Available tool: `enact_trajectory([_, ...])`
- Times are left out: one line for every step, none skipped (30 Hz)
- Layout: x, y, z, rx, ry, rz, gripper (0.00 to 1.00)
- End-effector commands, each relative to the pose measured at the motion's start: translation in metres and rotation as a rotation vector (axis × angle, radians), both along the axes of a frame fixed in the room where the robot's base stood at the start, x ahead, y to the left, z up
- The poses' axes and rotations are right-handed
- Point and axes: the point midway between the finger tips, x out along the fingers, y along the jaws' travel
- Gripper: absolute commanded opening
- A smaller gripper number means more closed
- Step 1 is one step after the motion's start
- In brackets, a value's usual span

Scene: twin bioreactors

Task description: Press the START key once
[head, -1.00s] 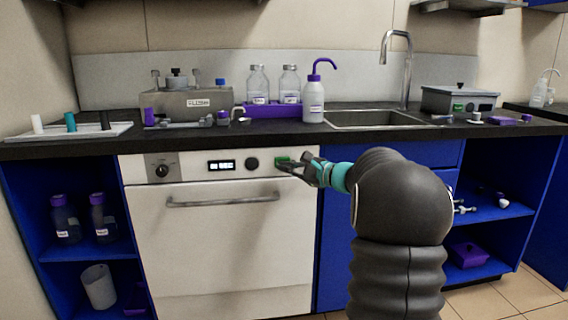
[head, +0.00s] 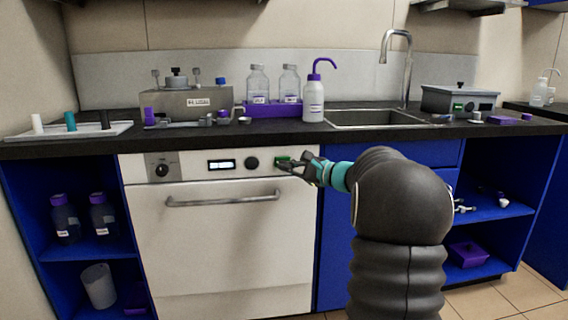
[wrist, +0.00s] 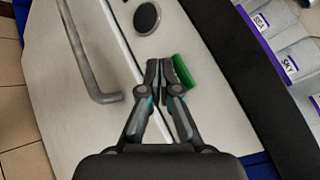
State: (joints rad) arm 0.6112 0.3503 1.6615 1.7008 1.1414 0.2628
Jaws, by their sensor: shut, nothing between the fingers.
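The START key is a green key (head: 283,159) at the right end of the white washer's control panel; no lettering on it can be read. It also shows in the wrist view as a green bar (wrist: 185,72). My gripper (head: 287,165) is shut and empty, with its fingertips at the key in the head view. In the wrist view my gripper (wrist: 163,68) has its tips beside the green bar and partly over its edge. I cannot tell whether they touch it. The washer (head: 222,240) has its door closed.
The panel also holds a round knob (head: 162,170), a lit display (head: 221,165) and a dark round button (head: 252,163). The door handle (head: 222,199) sticks out below. The dark worktop edge (head: 200,145) overhangs above, with bottles and a sink on it.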

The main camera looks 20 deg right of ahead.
Motion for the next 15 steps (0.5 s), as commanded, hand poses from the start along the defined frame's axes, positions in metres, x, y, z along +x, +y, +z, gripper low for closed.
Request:
enact_trajectory([0.0000, 0.0000, 0.0000, 0.000, 0.000, 0.000, 0.00])
enact_trajectory([0.0000, 0.0000, 0.0000, 0.000, 0.000, 0.000, 0.00])
enact_trajectory([0.0001, 0.0000, 0.0000, 0.000, 0.000, 0.000, 0.00])
enact_trajectory([0.0002, 0.0001, 0.0000, 0.000, 0.000, 0.000, 0.00])
enact_trajectory([0.0004, 0.0000, 0.0001, 0.000, 0.000, 0.000, 0.00])
enact_trajectory([0.0010, -0.0001, 0.0000, 0.000, 0.000, 0.000, 0.00])
enact_trajectory([0.0015, -0.0003, 0.0000, 0.000, 0.000, 0.000, 0.00])
enact_trajectory([0.0023, -0.0005, 0.0000, 0.000, 0.000, 0.000, 0.00])
enact_trajectory([0.0035, -0.0007, 0.0001, 0.000, 0.000, 0.000, 0.00])
enact_trajectory([0.0045, -0.0011, 0.0002, 0.000, 0.000, 0.000, 0.00])
enact_trajectory([0.0056, -0.0013, 0.0003, -0.001, 0.000, 0.000, 0.00])
enact_trajectory([0.0070, -0.0017, 0.0004, -0.001, 0.000, 0.000, 0.00])
enact_trajectory([0.0079, -0.0020, 0.0003, -0.001, 0.000, 0.000, 0.00])
enact_trajectory([0.0086, -0.0021, 0.0002, -0.001, 0.000, 0.000, 0.00])
enact_trajectory([0.0092, -0.0023, 0.0000, 0.000, 0.000, 0.000, 0.00])
